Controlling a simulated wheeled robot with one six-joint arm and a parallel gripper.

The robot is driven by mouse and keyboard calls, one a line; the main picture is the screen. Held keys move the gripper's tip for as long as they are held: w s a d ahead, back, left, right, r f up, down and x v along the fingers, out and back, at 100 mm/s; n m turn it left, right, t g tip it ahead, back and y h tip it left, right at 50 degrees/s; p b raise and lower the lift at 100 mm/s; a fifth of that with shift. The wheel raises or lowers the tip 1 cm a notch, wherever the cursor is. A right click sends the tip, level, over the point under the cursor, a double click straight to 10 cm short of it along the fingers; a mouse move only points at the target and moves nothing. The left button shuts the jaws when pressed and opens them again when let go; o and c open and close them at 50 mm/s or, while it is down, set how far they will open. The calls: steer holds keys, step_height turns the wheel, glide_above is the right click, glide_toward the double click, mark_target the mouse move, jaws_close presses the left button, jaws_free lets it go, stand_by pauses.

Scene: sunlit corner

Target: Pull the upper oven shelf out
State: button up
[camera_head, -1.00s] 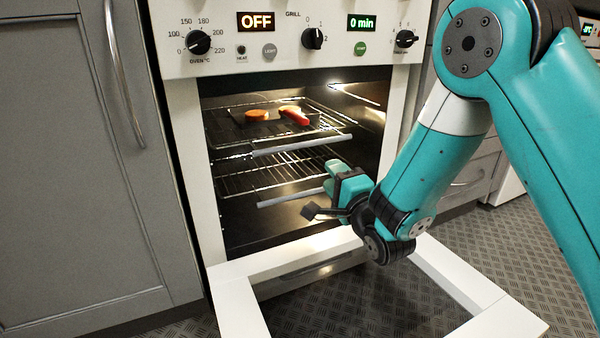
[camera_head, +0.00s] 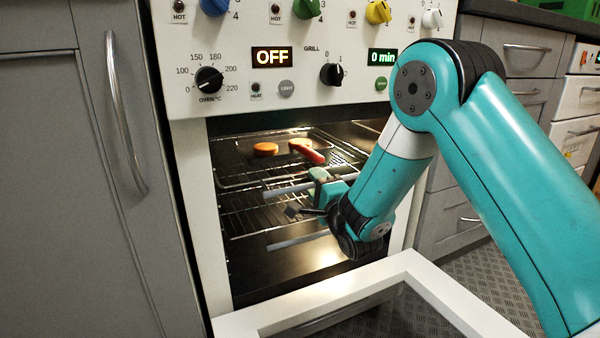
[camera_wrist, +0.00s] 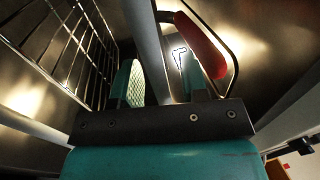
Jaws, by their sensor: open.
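The upper oven shelf (camera_head: 235,177) is a wire rack inside the open oven, with a pale grey bar (camera_head: 288,188) along its front. A round orange-brown food item (camera_head: 265,149) and a red sausage-like item (camera_head: 312,155) lie on it. My teal gripper (camera_head: 308,194) is at the right part of this bar. In the wrist view, the open fingers (camera_wrist: 160,78) stand on either side of a grey bar (camera_wrist: 145,40), and the red item (camera_wrist: 200,45) shows beyond. Whether a finger touches the bar is unclear.
A lower wire shelf (camera_head: 245,222) with its own grey front bar (camera_head: 298,243) sits below. The white-framed oven door (camera_head: 405,270) is folded down in front. A grey cabinet (camera_head: 60,190) with a long handle is left; drawers (camera_head: 520,90) are right.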

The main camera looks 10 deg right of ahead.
steer(key=shift+x, duration=0.8)
steer(key=shift+d, duration=0.15)
jaws_close()
